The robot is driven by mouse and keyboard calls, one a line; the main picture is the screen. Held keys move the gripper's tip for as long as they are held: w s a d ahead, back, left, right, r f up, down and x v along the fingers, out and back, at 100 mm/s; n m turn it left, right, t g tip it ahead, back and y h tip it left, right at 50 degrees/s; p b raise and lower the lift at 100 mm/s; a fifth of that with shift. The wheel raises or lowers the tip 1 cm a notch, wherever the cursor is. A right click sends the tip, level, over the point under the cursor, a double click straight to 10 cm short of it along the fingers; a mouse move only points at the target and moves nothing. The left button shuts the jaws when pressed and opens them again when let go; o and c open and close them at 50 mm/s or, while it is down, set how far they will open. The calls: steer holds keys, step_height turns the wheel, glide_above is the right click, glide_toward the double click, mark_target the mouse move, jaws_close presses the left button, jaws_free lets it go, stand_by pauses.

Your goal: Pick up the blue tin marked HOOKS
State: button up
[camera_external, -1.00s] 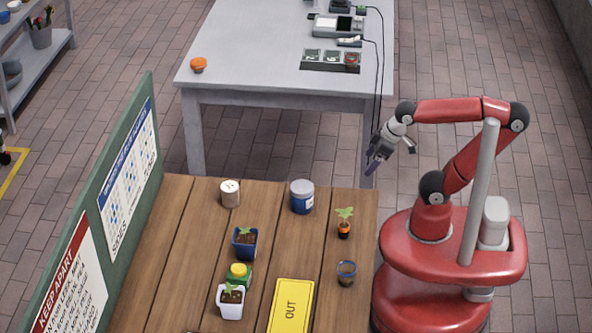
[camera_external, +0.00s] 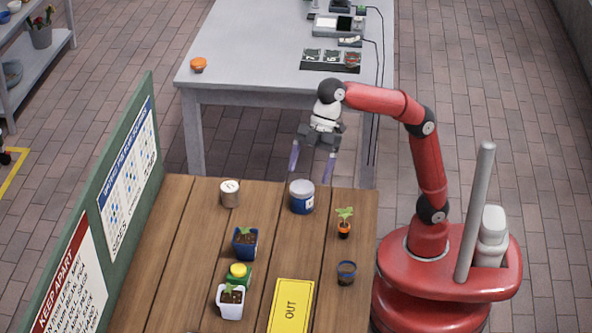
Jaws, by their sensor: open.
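A blue tin (camera_external: 302,201) with a pale grey lid and a white label patch stands upright near the far edge of the wooden table (camera_external: 190,265). The label's writing is too small to read. My gripper (camera_external: 312,170) is open and empty, pointing down, with its two fingers spread apart. In the picture it shows just above the tin; the fingers are apart from it. I cannot tell the exact height or depth between them.
A pale tin (camera_external: 230,194) stands left of the blue tin. A seedling pot (camera_external: 344,229) and a small glass (camera_external: 346,273) stand to the right. A green board (camera_external: 128,158) borders the left.

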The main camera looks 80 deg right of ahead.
mark_target(305, 185)
steer(key=shift+a+f, duration=0.15)
steer(key=shift+a, duration=0.15)
steer(key=b+x, duration=0.2)
steer(key=x, duration=0.5)
steer(key=shift+a, duration=0.25)
steer(key=c, duration=1.1)
